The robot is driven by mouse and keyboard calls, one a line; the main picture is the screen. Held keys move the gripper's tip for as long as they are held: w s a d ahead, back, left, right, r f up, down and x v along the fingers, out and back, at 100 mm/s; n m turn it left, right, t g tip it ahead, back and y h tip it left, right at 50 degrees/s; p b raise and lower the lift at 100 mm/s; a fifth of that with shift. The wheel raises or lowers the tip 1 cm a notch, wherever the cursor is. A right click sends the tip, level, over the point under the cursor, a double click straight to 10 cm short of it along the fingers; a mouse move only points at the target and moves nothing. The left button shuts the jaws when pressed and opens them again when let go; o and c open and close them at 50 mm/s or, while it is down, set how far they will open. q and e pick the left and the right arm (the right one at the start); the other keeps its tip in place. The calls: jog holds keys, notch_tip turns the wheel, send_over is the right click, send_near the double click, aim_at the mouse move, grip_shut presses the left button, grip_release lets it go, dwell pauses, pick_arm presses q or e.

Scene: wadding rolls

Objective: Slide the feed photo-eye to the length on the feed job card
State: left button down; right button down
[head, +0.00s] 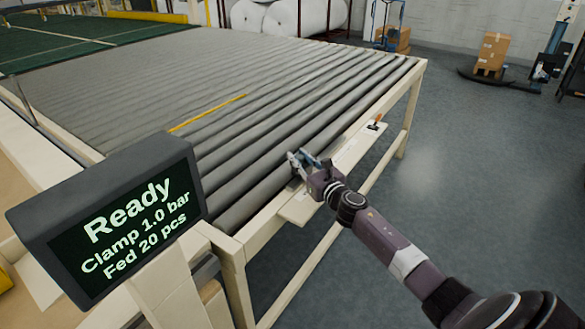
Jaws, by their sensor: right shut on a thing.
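My right gripper (305,164) is at the near side edge of the roller table (290,90), above a cream ledge (345,160) along that side. It is shut on a small part there, which looks like the feed photo-eye; the fingers hide most of it. A small dark piece with an orange top (376,122) stands farther along the ledge. I cannot make out a feed job card or a length scale. My left gripper is out of view.
A dark display (110,225) at the left reads "Ready, Clamp 1.0 bar, Fed 20 pcs". A yellow strip (208,114) lies across the rollers. White rolls (290,16) and cartons (492,53) stand at the back. The grey floor at right is clear.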

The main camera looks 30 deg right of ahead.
jog(key=shift+w+d, duration=0.15)
jog(key=shift+d, duration=0.25)
jog(key=shift+a, duration=0.1)
jog(key=c, duration=1.7)
grip_release()
jog(key=shift+o, duration=0.2)
jog(key=s, duration=0.8)
jog(key=s+a, duration=0.1)
jog(key=s, duration=0.3)
